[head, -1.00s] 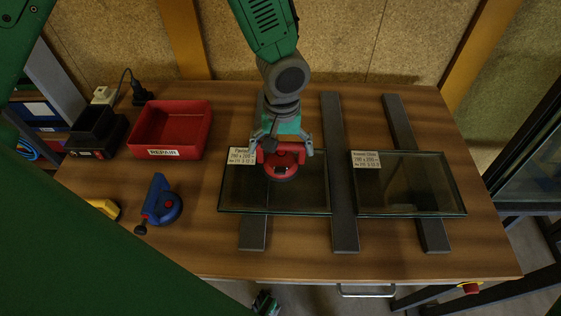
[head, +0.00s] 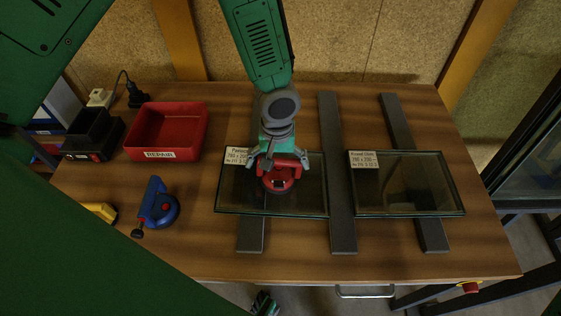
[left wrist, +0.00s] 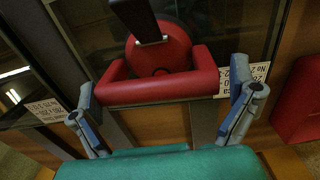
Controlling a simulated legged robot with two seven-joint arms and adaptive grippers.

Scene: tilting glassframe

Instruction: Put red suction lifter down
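The red suction lifter (head: 281,181), a round disc with a bracket-like handle, is over the left glass pane (head: 240,203). I cannot tell whether its pad touches the glass. My left gripper (head: 279,162) is right above its handle. In the left wrist view, the gripper (left wrist: 162,95) has its fingers spread wide, one beyond each end of the red handle (left wrist: 160,88). A gap shows at the right finger; the left fingertip is very near the handle or touching it. A dark lever stands out from the lifter. My right gripper does not show.
The right glass pane (head: 412,193) lies on grey bars (head: 333,235). A blue suction lifter (head: 159,206), a red REPAIR bin (head: 170,127) and a black charger (head: 92,136) stand on the left of the wooden table (head: 200,247). A yellow object (head: 100,211) is partly hidden.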

